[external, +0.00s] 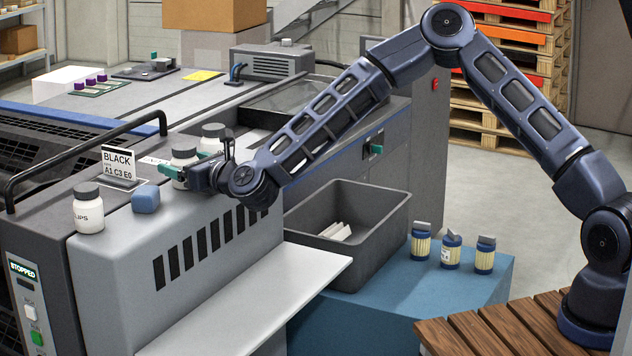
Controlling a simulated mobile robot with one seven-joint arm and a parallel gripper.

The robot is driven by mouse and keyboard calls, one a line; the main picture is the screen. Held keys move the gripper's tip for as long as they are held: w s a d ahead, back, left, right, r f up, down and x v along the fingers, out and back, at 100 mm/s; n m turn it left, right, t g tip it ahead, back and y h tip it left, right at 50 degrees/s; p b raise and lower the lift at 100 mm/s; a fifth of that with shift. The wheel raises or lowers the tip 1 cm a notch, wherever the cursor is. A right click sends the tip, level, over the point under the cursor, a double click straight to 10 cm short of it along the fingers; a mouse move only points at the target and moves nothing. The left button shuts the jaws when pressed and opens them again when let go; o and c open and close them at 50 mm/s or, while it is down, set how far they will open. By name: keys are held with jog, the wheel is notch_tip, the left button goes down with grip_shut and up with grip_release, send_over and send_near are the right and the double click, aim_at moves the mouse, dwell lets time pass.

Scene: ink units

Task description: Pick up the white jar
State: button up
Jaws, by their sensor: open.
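A white jar (184,157) with a dark grey lid stands on top of the grey machine, right of the sign that reads BLACK. My gripper (190,161) is open at this jar, with one green fingertip in front of it and the other showing on its far right side. The jar appears to be between the fingers; I cannot tell whether they touch it. A second white jar (212,132) stands just behind, partly hidden. A third white jar (88,212), with lettering ending in UPS, stands at the front left.
A blue block (146,199) and the BLACK sign (118,163) stand left of my gripper. A black handrail (60,160) runs along the machine's left.

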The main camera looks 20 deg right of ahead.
jog(key=shift+x, duration=0.95)
jog(key=c, duration=1.1)
